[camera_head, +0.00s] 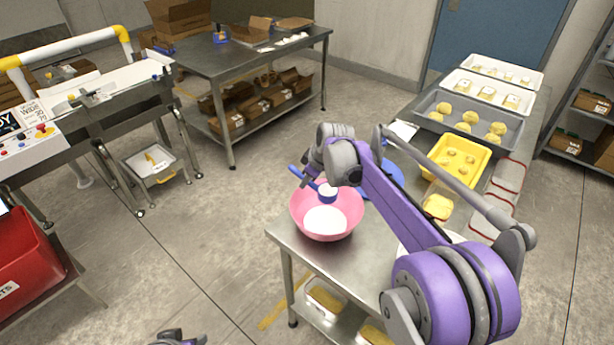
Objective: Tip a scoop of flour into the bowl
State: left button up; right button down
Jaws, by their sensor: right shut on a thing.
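A pink bowl (352,208) stands on the near left corner of the steel table, with white flour (325,221) in it. My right gripper (312,172) is above the back of the bowl, shut on a blue scoop (328,198). The scoop's handle sticks out to the left of the gripper. Its cup hangs over the bowl, looks roughly level and shows white flour on top. My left gripper (178,339) only just shows at the bottom edge, away from the table; its fingers are too cut off to read.
A blue round dish (392,178) is partly hidden behind my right arm. Farther along the table are a yellow tray (432,172), a grey tray (428,112) and white trays (470,62) with dough pieces. A red bin (25,250) and conveyor stand at left. The floor between is clear.

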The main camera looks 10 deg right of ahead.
jog(key=s+t+y+p, duration=0.1)
jog(key=t, duration=0.3)
jog(key=s+r+t+y+p, duration=0.1)
jog(key=s+t, duration=0.1)
jog(key=t, duration=0.3)
jog(key=s+r+n+t+y+p, duration=0.1)
jog(key=s+t+p, duration=0.1)
jog(key=t, duration=0.2)
jog(key=shift+s+d+t, duration=0.25)
jog(key=shift+d+t, duration=0.05)
jog(key=shift+d, duration=0.05)
pick_arm(q)
jog(key=w+r, duration=0.3)
jog(key=r, duration=0.2)
jog(key=shift+r+t, duration=0.15)
jog(key=shift+t, duration=0.25)
pick_arm(e)
jog(key=shift+s+t, duration=0.1)
jog(key=shift+t, duration=0.2)
jog(key=shift+r, duration=0.1)
jog(key=shift+a, duration=0.1)
